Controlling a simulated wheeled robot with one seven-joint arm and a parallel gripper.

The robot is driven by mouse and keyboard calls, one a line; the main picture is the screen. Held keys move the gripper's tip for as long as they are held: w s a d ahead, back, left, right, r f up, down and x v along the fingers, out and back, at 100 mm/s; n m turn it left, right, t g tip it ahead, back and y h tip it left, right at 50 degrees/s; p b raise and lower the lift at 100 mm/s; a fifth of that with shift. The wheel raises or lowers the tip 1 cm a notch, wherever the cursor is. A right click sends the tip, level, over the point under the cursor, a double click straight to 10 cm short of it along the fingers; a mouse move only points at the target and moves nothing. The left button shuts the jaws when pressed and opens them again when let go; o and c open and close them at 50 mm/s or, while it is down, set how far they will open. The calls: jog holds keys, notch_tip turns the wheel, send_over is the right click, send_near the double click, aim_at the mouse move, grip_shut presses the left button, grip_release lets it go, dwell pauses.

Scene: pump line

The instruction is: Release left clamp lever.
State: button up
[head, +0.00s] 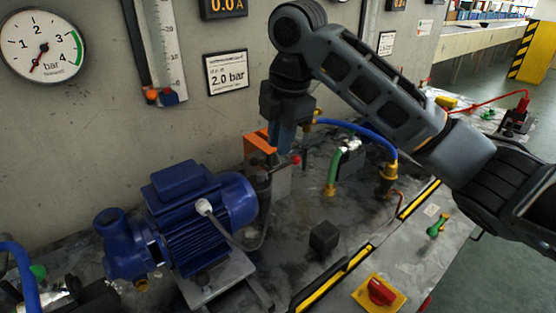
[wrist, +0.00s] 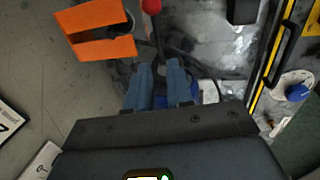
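A clamp lever with a red ball knob (head: 296,159) sticks out beside the orange bracket, behind the blue motor. In the wrist view its red knob (wrist: 152,6) is at the top edge, and its dark rod runs down towards my fingertips. My gripper (head: 283,150) points down just above the lever, close to the knob. In the wrist view my gripper (wrist: 159,68) has its two blue fingers apart with a narrow gap. I cannot tell whether they touch the rod. The lever's lower end is partly hidden.
The orange bracket (head: 259,143) stands right next to my fingers. The blue motor pump (head: 190,215) is at the left front. Blue and green hoses (head: 334,168) are to the right. A black block (head: 324,237) and a red switch (head: 381,291) are in front.

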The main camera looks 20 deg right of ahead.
aim_at(276, 168)
jog(key=f, duration=0.3)
jog(key=w+f, duration=0.1)
jog(key=f, duration=0.1)
jog(key=shift+a+f, duration=0.1)
jog(key=shift+f, duration=0.3)
grip_shut()
dwell(1.1)
